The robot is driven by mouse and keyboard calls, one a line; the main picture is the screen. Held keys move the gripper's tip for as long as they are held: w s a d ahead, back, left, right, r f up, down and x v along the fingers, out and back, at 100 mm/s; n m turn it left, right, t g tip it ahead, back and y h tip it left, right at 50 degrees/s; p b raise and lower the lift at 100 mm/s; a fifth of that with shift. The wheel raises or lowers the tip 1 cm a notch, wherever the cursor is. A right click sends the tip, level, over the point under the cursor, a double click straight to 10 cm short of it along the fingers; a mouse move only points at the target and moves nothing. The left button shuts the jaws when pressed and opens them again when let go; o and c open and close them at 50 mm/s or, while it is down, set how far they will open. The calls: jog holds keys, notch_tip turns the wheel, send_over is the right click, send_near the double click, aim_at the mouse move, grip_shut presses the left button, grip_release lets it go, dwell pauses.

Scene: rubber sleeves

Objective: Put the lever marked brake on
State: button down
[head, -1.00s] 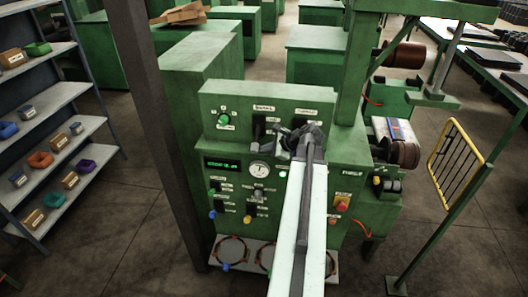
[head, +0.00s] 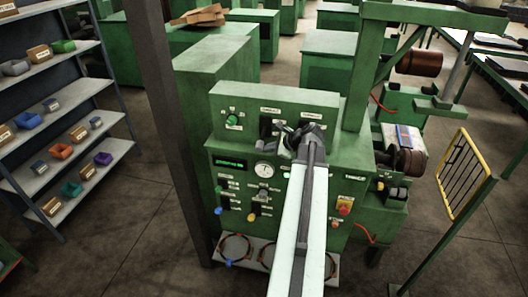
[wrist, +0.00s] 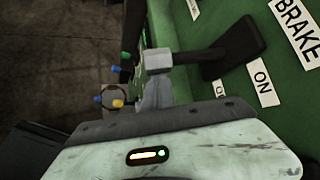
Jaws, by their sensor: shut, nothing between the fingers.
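In the wrist view, the BRAKE label (wrist: 297,28) is at the upper right on a green panel. Below it a dark lever mount (wrist: 240,46) stands on the panel, with a dark bar reaching left to a grey block. An ON label (wrist: 263,83) and a partly hidden label starting with O (wrist: 221,90) lie beside it. My gripper (wrist: 155,90) is shut and empty, its grey tip overlapping the block; I cannot tell whether they touch. In the head view my gripper (head: 303,138) is at the upper panel and covers part of it.
A second dark lever (head: 266,128) and a green knob (head: 232,119) sit to the left on the upper panel. Below are a gauge (head: 264,169) and several coloured knobs. A dark post (head: 165,120) stands at the left, a yellow guard (head: 462,170) at the right.

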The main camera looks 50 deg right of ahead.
aim_at(262, 141)
jog(key=r+p, duration=0.3)
jog(key=r, duration=0.1)
jog(key=shift+s+a+r, duration=0.1)
jog(key=shift+s+a, duration=0.15)
jog(key=shift+s, duration=0.1)
jog(key=shift+r+p, duration=0.75)
jog(key=shift+p, duration=0.25)
jog(key=shift+w+f, duration=0.2)
jog(key=shift+r+p, duration=0.65)
jog(key=shift+r, duration=0.15)
jog(key=shift+s, duration=0.1)
